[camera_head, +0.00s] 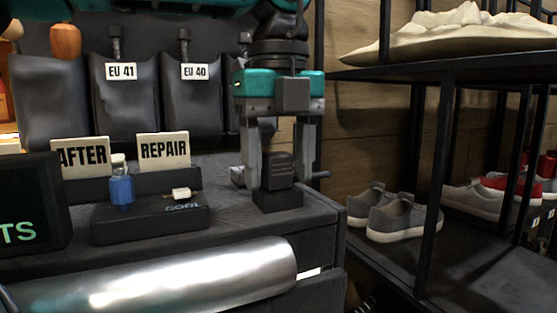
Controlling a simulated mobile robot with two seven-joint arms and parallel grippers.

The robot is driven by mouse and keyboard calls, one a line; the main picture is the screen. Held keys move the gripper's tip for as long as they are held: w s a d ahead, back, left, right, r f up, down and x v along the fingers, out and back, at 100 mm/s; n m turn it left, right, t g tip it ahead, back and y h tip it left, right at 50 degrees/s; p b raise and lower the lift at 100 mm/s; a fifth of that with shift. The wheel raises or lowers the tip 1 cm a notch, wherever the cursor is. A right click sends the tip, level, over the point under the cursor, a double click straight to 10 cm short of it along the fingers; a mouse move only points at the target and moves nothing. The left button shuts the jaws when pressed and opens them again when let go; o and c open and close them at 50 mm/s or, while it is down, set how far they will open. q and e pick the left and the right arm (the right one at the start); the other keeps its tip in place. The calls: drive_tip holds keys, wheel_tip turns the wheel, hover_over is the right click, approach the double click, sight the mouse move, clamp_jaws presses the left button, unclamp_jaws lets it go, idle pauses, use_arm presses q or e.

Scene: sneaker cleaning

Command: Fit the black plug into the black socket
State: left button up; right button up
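The black plug (278,171) is a dark ribbed block standing upright between the fingers of my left gripper (279,180). One finger lies along each side of it, with no clear gap visible, so the gripper looks shut on the plug. The black socket (278,200) is a low dark block on the counter directly below the plug. The plug's lower end meets the socket's top in this view; dark on dark, I cannot tell how deep it sits. My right gripper is not in view.
A black box (150,227) on the counter (240,226) bears a blue piece (121,190) and a small white piece (181,194). AFTER (84,157) and REPAIR (163,151) signs stand behind. A silver cylinder (190,277) lies in front. A shoe rack (440,150) stands right.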

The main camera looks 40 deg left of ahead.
sight(278, 154)
use_arm(q)
drive_tip(key=shift+o, duration=0.9)
wheel_tip(278, 154, up, 13)
drive_tip(key=p, duration=0.4)
drive_tip(key=shift+f, duration=0.1)
